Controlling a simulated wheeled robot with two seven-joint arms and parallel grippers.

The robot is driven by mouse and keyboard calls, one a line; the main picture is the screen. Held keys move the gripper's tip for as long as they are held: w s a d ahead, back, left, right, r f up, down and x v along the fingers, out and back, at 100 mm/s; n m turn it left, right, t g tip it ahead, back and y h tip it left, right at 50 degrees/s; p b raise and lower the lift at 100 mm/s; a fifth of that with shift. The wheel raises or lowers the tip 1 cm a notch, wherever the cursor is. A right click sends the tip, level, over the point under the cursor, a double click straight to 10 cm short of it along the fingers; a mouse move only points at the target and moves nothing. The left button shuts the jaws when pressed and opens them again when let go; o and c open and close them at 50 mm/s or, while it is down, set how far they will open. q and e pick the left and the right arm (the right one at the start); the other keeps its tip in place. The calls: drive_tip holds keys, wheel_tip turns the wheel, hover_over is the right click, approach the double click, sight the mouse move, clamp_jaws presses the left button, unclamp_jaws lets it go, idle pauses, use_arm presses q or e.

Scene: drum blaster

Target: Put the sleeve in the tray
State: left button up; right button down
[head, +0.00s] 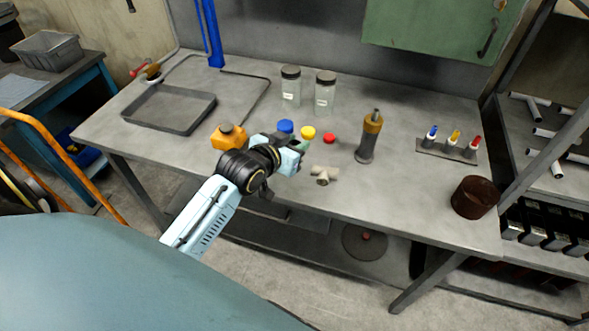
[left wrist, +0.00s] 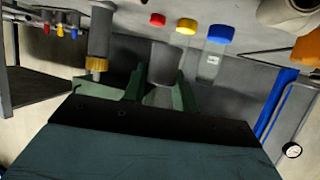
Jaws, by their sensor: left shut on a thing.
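The tray (head: 170,108) is a shallow, dark grey, empty pan at the left of the workbench. My left gripper (head: 297,150) is over the front middle of the bench, to the right of the tray. In the left wrist view its green fingers (left wrist: 160,95) are shut on a grey, rounded piece (left wrist: 165,62), which looks like the sleeve. In the head view the gripper hides most or all of this piece. My right gripper is not in view.
Blue (head: 285,127), yellow (head: 308,132) and red (head: 329,138) caps lie just behind the gripper. An orange block (head: 229,136) stands between gripper and tray. A beige pipe tee (head: 325,174) is to the right, near an upright grey tool (head: 369,137). Two jars (head: 291,88) stand behind.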

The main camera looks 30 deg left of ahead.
use_arm(q)
wheel_tip(320, 180, down, 2)
drive_tip(key=shift+f, duration=0.25)
wheel_tip(320, 180, down, 4)
drive_tip(key=shift+f+b, duration=0.1)
drive_tip(key=shift+b, duration=0.25)
drive_tip(key=shift+f, duration=0.15)
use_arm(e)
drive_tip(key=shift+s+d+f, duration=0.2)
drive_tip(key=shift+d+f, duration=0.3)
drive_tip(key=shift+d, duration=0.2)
use_arm(q)
drive_tip(key=shift+f, duration=0.2)
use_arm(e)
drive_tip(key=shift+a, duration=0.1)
use_arm(q)
drive_tip(key=o, duration=1)
drive_tip(key=shift+o, duration=0.2)
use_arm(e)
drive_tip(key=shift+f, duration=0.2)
